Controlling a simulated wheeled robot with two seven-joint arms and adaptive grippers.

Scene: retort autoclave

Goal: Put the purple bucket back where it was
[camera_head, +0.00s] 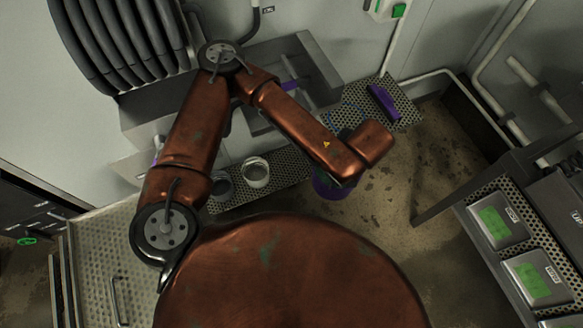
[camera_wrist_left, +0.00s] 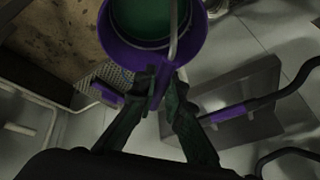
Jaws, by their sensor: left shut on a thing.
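The purple bucket (camera_head: 330,187) hangs under the end of my left arm in the head view, partly hidden by the wrist, over or beside the end of a perforated shelf. In the left wrist view the bucket (camera_wrist_left: 113,50) fills the top middle. Its inside looks green and a thin metal handle crosses its right side. My left gripper (camera_wrist_left: 163,84) is shut on the bucket at its near side. Whether the fingers pinch the rim or a tab is hard to tell. I cannot tell whether the bucket's base touches anything. My right gripper is not in view.
Behind is a steel sink (camera_head: 318,62). A purple tool (camera_head: 383,101) lies on a perforated rack (camera_head: 408,112). Floor (camera_head: 400,190) to the right is open up to a bench.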

